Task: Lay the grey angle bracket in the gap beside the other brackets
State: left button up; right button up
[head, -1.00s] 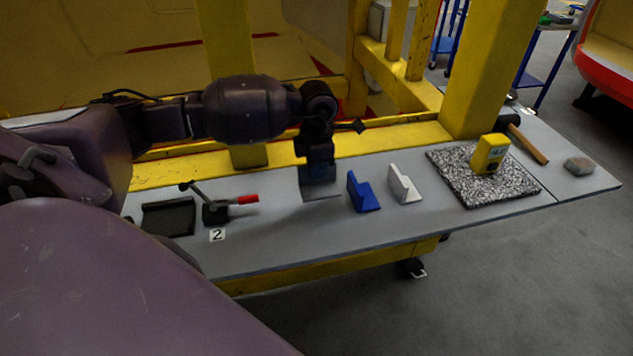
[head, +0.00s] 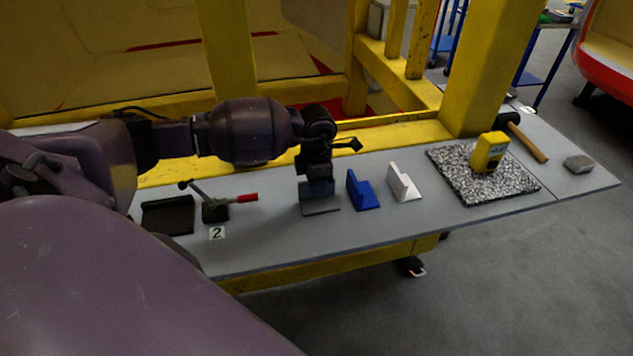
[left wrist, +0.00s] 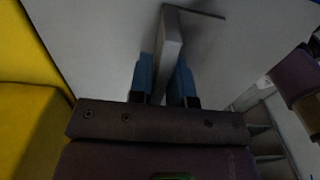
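The grey angle bracket (head: 321,211) is at my left gripper (head: 317,187), just left of the blue bracket (head: 362,190) in the head view. Its flat foot is at or very near the tabletop; I cannot tell if it touches. In the left wrist view, the bracket's upright plate (left wrist: 171,45) stands between the two blue fingers of my left gripper (left wrist: 165,85), which is shut on it. A white bracket (head: 404,184) stands right of the blue one. The grey bracket looks upright and roughly in line with them. My right gripper is not in view.
A toggle clamp with a red handle (head: 216,203) and a dark tray (head: 168,215) lie to the left. A speckled stone plate (head: 465,188) with a yellow device (head: 489,152), a hammer (head: 528,142) and a grey block (head: 578,164) are at right. A yellow frame (head: 232,60) rises behind.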

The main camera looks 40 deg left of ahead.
pick_arm(q)
jog(key=o, duration=0.3)
jog(key=shift+r, duration=0.1)
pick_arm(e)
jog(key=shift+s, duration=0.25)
pick_arm(q)
jog(key=shift+r, duration=0.25)
notch_tip(320, 180, up, 12)
jog(key=shift+b, duration=0.4)
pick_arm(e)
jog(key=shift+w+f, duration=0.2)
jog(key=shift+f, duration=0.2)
pick_arm(q)
jog(key=shift+f, duration=0.1)
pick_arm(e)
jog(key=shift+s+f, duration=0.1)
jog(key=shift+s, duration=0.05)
